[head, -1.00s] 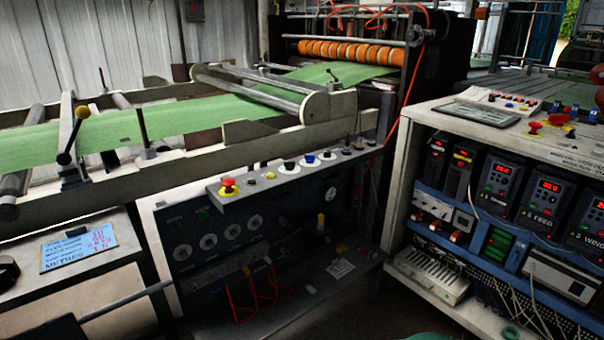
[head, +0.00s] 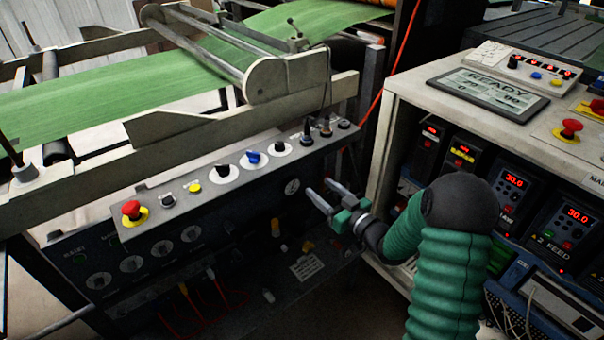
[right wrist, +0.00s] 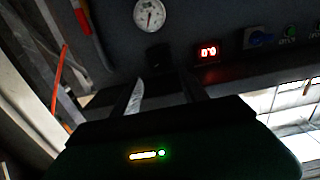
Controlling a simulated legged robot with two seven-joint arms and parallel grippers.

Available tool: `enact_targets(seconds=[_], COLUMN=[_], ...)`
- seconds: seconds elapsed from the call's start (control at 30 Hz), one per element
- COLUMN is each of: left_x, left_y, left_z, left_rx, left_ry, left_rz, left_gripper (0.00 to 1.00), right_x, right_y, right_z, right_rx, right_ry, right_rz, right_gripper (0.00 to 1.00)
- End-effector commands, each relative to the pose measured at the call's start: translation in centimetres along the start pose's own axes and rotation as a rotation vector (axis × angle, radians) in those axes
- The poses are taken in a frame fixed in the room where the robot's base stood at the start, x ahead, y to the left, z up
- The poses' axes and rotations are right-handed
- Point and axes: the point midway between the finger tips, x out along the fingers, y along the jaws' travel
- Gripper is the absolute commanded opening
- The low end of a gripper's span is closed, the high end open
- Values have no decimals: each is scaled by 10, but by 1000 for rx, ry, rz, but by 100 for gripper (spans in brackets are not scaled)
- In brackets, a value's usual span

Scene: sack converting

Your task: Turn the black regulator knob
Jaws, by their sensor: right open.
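A dark, round-ended knob (right wrist: 158,56) sits just below the white dial gauge (right wrist: 148,15) in the right wrist view; it looks like the black regulator knob, though the picture is dark. The gauge also shows on the panel front in the head view (head: 292,186), where I cannot make out the knob clearly. My right gripper (head: 319,188) is open and empty, just right of the gauge with its fingers towards the panel. In the right wrist view its dark fingers (right wrist: 161,84) are apart, with the knob ahead between them and not visibly touched. My left gripper is not in view.
The sloping console top carries a red emergency button (head: 131,209), a blue knob (head: 253,157) and several black knobs. A white cabinet (head: 440,105) with drive displays stands close on the right.

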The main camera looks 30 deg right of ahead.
Motion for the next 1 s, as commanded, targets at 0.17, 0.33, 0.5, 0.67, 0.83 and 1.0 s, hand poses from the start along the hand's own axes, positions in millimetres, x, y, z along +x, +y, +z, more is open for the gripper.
enact_targets(seconds=[0.17, 0.33, 0.5, 0.67, 0.83, 1.0], left_x=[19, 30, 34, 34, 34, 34], left_y=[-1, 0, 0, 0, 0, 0], left_z=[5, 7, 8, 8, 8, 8], left_rx=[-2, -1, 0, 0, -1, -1], left_ry=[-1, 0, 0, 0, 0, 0], left_rz=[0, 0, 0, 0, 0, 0], left_gripper=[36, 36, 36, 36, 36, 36], right_x=[48, 86, 106, 110, 109, 109], right_y=[5, 12, 10, 8, 10, 11], right_z=[8, 12, 8, 5, 6, 7], right_rx=[6, 15, 14, 12, 14, 14], right_ry=[2, 1, 0, -1, -1, -1], right_rz=[-2, 2, 2, 2, 3, 3], right_gripper=[51, 51, 51, 51, 46, 24])
